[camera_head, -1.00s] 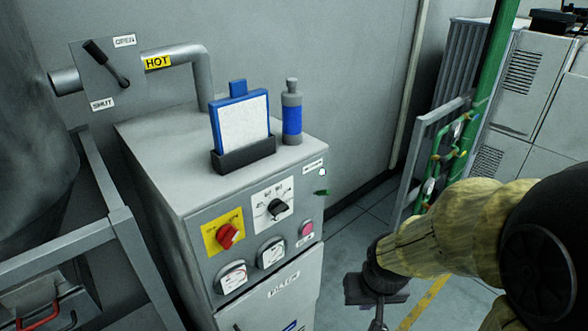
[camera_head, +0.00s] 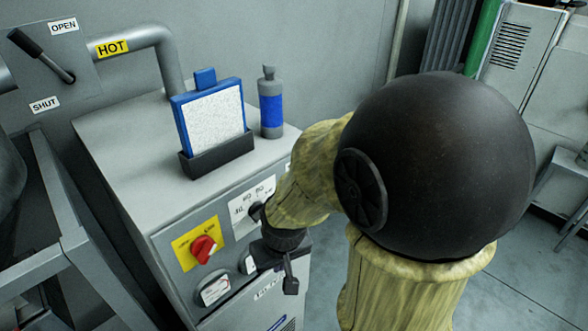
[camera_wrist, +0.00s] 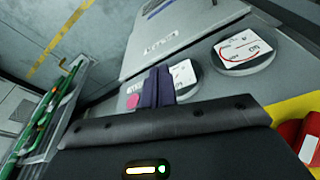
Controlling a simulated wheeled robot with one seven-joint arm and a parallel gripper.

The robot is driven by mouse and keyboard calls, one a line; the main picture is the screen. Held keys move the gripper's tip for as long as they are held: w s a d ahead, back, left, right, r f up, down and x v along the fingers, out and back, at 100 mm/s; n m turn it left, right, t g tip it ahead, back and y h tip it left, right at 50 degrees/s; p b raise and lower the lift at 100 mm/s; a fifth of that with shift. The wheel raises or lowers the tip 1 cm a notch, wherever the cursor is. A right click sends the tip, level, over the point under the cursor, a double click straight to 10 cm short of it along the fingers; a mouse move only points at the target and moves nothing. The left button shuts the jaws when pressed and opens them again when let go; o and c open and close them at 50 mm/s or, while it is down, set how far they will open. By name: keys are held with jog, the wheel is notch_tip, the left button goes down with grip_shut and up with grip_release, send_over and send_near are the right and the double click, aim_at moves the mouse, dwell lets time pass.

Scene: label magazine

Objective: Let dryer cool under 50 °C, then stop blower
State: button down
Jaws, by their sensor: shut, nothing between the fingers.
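The grey dryer cabinet (camera_head: 130,150) stands left of centre in the head view. Its front has a red knob on a yellow plate (camera_head: 203,249), a black selector knob (camera_head: 256,212) partly covered by my arm, and a round gauge (camera_head: 215,290). A second gauge (camera_head: 248,264) is mostly hidden there. The wrist view shows both gauges, one clear (camera_wrist: 245,50) and one partly behind my fingers (camera_wrist: 183,78), plus a pink button (camera_wrist: 133,101). I cannot read the temperature. My gripper (camera_head: 290,284) is shut and empty, in front of the panel; contact is not visible.
A blue-framed white board (camera_head: 212,118) in a black holder and a blue-grey bottle (camera_head: 270,105) stand on the cabinet. A black lever (camera_head: 40,55) between OPEN and SHUT labels and a HOT pipe (camera_head: 150,40) are behind. A metal frame (camera_head: 75,235) stands left.

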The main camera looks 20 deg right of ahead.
jog(key=shift+s, duration=0.1)
jog(key=w+d+r+n+p, duration=0.1)
jog(key=w+d+r+p, duration=0.2)
jog(key=d+r+p, duration=0.1)
jog(key=w+d+r+y+p, duration=0.1)
jog(key=w+d+r+p, duration=0.3)
jog(key=r, duration=0.5)
jog(key=w+d+r+n+g+y+p, duration=0.1)
jog(key=w+d+r+p, duration=0.3)
jog(key=d+r, duration=0.3)
jog(key=shift+w+d+n, duration=0.15)
jog(key=shift+d+n, duration=0.05)
jog(key=shift+n, duration=0.1)
jog(key=p+x, duration=0.2)
jog(key=x, duration=0.8)
jog(key=shift+a+p, duration=0.15)
jog(key=shift+p, duration=0.25)
